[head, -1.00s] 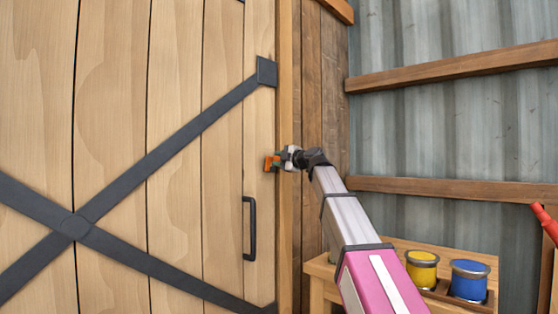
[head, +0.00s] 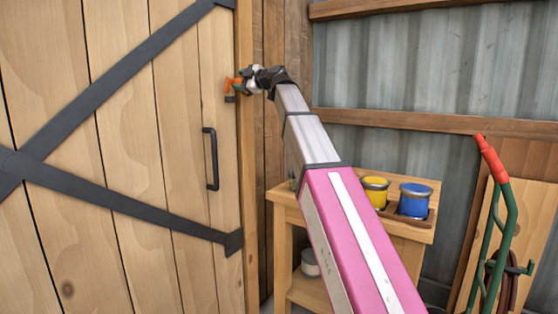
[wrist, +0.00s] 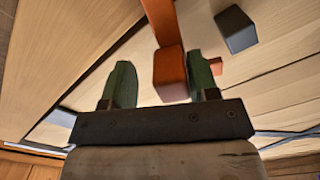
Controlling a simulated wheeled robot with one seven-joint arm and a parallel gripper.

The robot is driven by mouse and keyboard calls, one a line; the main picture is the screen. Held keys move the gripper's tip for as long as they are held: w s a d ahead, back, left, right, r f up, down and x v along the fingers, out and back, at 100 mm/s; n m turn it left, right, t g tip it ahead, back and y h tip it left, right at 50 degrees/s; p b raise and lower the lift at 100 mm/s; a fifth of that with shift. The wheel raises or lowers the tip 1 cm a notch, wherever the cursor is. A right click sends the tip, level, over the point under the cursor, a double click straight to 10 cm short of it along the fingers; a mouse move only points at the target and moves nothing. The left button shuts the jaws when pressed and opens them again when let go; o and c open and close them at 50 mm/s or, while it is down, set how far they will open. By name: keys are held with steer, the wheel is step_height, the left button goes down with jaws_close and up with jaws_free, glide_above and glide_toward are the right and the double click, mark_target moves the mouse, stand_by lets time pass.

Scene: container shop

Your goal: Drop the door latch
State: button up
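The door latch is an orange bar (head: 232,84) on the right edge of the plank door (head: 180,110), above the black handle (head: 211,158). A small dark block (head: 230,99) sits just below the bar. My gripper (head: 243,77) is at the latch. In the wrist view, the green fingers of my gripper (wrist: 163,82) are apart. The orange bar (wrist: 171,72) reaches between them, closer to the right finger and clear of the left one. A dark block (wrist: 236,29) is on the door to the right. Contact between bar and finger is unclear.
A wooden bench (head: 411,229) with a yellow paint can (head: 375,194) and a blue one (head: 414,202) stands below and right of my arm. A green hand truck (head: 508,225) with red grips leans at the far right. Corrugated wall lies behind.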

steer(key=w+r+m, duration=0.1)
steer(key=m, duration=0.1)
steer(key=w+d+r+m, duration=0.1)
steer(key=shift+d+r+m, duration=0.15)
steer(key=shift+r+m, duration=0.15)
steer(key=shift+m, duration=0.1)
steer(key=s+d+r+m, duration=0.1)
steer(key=s+d+m, duration=0.4)
steer(key=d, duration=0.5)
steer(key=w+d+f+m+g+h, duration=0.1)
steer(key=d+f+m+h, duration=0.1)
steer(key=f, duration=1.6)
steer(key=d+f+m+g+h, duration=0.1)
steer(key=f+m+h, duration=0.3)
steer(key=f, duration=1.4)
steer(key=shift+w+d+f+g, duration=0.25)
steer(key=shift+w+d+g, duration=0.15)
steer(key=shift+d, duration=0.15)
